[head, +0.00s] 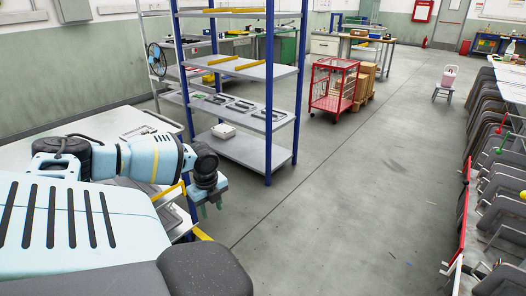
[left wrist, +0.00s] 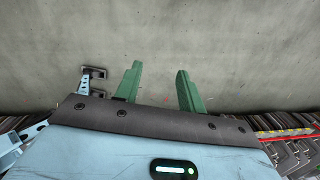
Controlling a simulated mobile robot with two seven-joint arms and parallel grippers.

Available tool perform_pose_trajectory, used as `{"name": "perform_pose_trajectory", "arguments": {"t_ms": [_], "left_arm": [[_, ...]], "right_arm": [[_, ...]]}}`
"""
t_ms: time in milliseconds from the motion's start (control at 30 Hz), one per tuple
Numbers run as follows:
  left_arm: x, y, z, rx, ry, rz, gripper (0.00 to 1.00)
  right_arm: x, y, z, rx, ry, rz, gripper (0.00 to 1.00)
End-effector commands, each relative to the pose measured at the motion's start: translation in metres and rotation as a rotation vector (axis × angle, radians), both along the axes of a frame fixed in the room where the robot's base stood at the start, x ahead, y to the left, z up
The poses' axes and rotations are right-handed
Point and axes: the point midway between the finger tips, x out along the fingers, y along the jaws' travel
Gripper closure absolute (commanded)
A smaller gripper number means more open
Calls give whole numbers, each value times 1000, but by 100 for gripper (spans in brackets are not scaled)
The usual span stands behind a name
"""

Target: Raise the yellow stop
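A small yellow knob (head: 522,194) shows at the far right edge of the head view, among a row of dark grey parts. It may be the yellow stop, but it is too small and cut off to tell. My left gripper (head: 211,208) hangs at the end of the left arm in the left part of the head view, far from the knob. In the left wrist view, its two green fingers (left wrist: 158,80) stand apart with only bare floor between them. It is open and empty. My right gripper is not in view.
A blue-post shelf rack (head: 268,125) stands just beyond my left arm. A red wire cart (head: 331,88) stands farther back. A row of dark grey parts (head: 489,108) behind a red rail lines the right, with a red knob and a green knob (head: 498,151). The middle floor is clear.

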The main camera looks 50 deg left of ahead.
Motion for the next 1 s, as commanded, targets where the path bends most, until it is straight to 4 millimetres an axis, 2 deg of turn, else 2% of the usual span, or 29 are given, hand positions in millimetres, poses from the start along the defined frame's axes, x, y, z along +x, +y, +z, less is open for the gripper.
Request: {"name": "perform_pose_trajectory", "arguments": {"t_ms": [33, 100, 200, 367, 500, 633, 800, 900, 1000], "left_arm": [[-18, -9, -23, -15, -14, 60, 60], [-41, -22, -55, -25, -38, 146, 60], [-73, -50, -96, -51, -82, 265, 60], [-119, -112, -144, -121, -163, 455, 60], [-149, -181, -166, -216, -247, 623, 60], [-167, -251, -168, -331, -330, 784, 60], [-174, -338, -148, -506, -438, 986, 60], [-172, -376, -131, -596, -488, 1080, 60], [-169, -402, -116, -665, -523, 1148, 60]], "right_arm": [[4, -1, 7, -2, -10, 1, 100], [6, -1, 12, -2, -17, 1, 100], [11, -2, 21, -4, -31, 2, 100], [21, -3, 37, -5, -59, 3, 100], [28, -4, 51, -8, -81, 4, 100], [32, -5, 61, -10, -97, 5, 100], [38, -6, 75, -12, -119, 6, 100], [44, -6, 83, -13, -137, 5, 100], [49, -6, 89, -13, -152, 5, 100]]}}
